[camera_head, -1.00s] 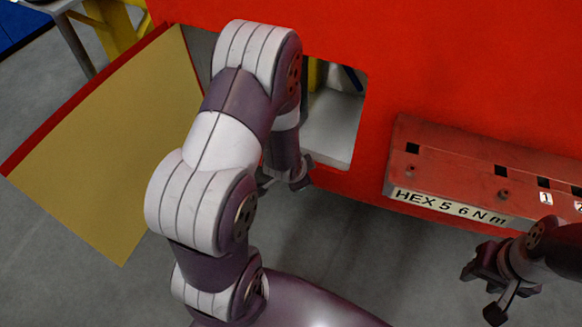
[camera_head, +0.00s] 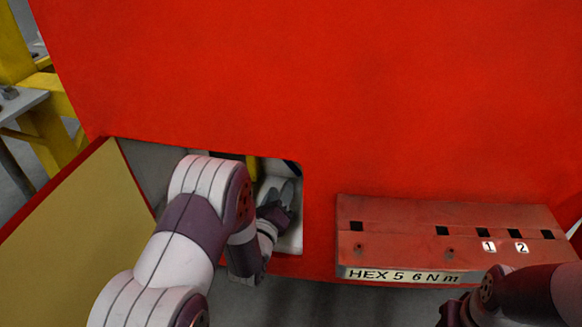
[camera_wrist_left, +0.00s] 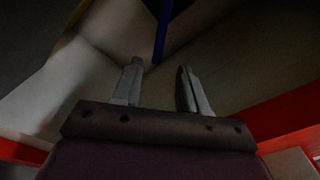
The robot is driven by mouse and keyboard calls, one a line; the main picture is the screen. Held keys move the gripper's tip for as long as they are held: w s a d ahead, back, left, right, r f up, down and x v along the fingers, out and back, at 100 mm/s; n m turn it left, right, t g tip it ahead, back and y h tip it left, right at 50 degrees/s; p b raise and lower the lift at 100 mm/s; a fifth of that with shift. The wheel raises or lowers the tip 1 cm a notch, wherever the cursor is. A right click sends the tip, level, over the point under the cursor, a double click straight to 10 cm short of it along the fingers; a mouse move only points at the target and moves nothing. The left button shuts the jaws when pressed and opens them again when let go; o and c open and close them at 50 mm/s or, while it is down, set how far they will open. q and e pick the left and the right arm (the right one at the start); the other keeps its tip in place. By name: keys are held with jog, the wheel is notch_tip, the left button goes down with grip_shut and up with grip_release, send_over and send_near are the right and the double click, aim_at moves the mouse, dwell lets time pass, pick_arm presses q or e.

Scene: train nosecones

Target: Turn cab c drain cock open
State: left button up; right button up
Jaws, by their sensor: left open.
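A rectangular opening in the red nosecone (camera_head: 330,90) shows at the lower middle of the head view. My left gripper (camera_head: 284,192) reaches into this opening, fingers pointing inward. In the left wrist view its two fingers (camera_wrist_left: 158,72) are apart with nothing between them. A thin blue bar (camera_wrist_left: 163,32) stands beyond the fingertips, apart from them; I cannot tell whether it is the cab c drain cock. A yellow upright part (camera_head: 252,167) shows inside the opening, partly behind my left arm. My right gripper (camera_head: 456,314) is at the bottom right, cut by the frame edge.
An open flap with a tan inner face (camera_head: 70,215) hangs left of the opening. A red box labelled HEX 5 6 Nm (camera_head: 445,235) juts out to the right, above my right arm. The opening's red edges (camera_head: 304,200) lie close around my left gripper.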

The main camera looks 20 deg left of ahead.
aim_at(291, 167)
pick_arm(q)
jog(key=w, duration=1.1)
jog(key=shift+a+b, duration=0.2)
jog(key=shift+b, duration=0.1)
grip_shut()
